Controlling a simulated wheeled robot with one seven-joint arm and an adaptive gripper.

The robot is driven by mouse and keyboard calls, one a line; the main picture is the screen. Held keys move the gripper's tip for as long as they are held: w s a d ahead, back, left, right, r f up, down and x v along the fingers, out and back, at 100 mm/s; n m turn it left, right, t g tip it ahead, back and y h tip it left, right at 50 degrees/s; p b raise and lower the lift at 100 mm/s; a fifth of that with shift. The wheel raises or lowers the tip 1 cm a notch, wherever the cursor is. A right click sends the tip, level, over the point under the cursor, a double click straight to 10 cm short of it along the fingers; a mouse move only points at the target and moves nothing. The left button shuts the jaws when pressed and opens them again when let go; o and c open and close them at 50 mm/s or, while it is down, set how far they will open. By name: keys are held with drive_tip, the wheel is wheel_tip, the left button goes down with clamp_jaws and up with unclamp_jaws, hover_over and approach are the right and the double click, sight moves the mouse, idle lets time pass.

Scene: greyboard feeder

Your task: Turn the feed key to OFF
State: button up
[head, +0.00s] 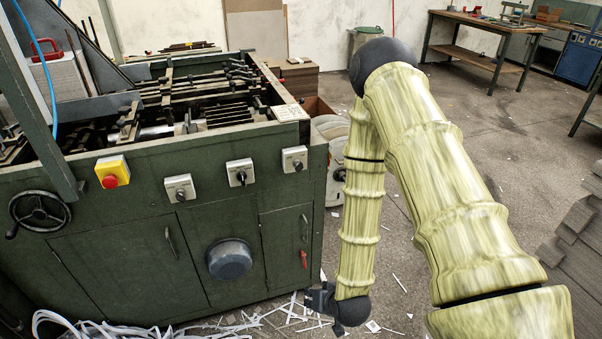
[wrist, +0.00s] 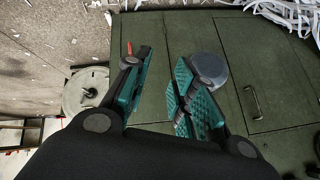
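Three grey switch plates with dark keys sit along the upper front of the green machine in the head view: a left one (head: 180,188), a middle one (head: 240,173) and a right one (head: 294,159). Their labels are too small to read, so I cannot tell which is the feed key. My gripper (head: 321,298) hangs low near the floor by the machine's right front corner, well below the switches. In the wrist view my gripper (wrist: 161,72) is open and empty, its teal pads apart before the green cabinet doors. No switch shows there.
A yellow box with a red stop button (head: 110,174) and a handwheel (head: 40,210) are on the machine's left front. A round dark bowl-like part (head: 229,260) bulges from the lower front. Paper strips (head: 290,315) litter the floor. Grey board stacks (head: 575,235) stand at right.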

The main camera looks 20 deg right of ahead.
drive_tip(key=w+d+r+m+t+b, duration=0.25)
drive_tip(key=w+r+t, duration=0.35)
drive_tip(key=w+r, duration=0.7)
drive_tip(key=m+t+h, duration=0.2)
drive_tip(key=m+t, duration=0.1)
drive_tip(key=t, duration=0.1)
approach(301, 166)
drive_tip(key=w, duration=1)
drive_tip(key=shift+d+f, duration=0.25)
drive_tip(key=shift+d, duration=0.1)
drive_tip(key=shift+y, duration=0.3)
clamp_jaws()
